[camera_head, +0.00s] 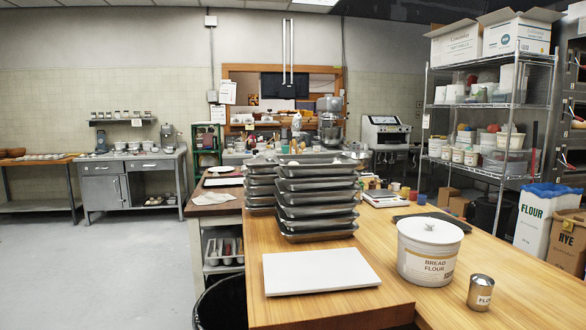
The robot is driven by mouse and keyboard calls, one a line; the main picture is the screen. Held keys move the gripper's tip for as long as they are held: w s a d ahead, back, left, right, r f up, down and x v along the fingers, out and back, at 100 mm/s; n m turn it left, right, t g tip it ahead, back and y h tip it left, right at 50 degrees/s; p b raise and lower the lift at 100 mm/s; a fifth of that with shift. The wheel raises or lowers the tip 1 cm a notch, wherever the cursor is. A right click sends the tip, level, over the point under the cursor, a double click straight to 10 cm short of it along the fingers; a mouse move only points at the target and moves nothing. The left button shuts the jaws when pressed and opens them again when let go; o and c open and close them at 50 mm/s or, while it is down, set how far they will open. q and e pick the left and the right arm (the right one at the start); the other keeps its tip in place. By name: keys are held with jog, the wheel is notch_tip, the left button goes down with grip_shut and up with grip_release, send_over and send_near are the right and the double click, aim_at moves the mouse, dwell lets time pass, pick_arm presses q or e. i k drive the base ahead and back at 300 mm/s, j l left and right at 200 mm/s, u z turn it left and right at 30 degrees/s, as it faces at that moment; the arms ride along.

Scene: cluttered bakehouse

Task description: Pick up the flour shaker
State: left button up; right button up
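Neither of my grippers shows in the head view.
A white board (320,271) lies on the worktop left of the tub. Stacked metal trays (316,215) stand behind it. A dark bin (220,303) is on the floor at the worktop's left edge. A wire shelf (490,105) stands at the right. Floor at left is clear.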

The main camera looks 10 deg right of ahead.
aim_at(481, 287)
jog(key=z, duration=1.45)
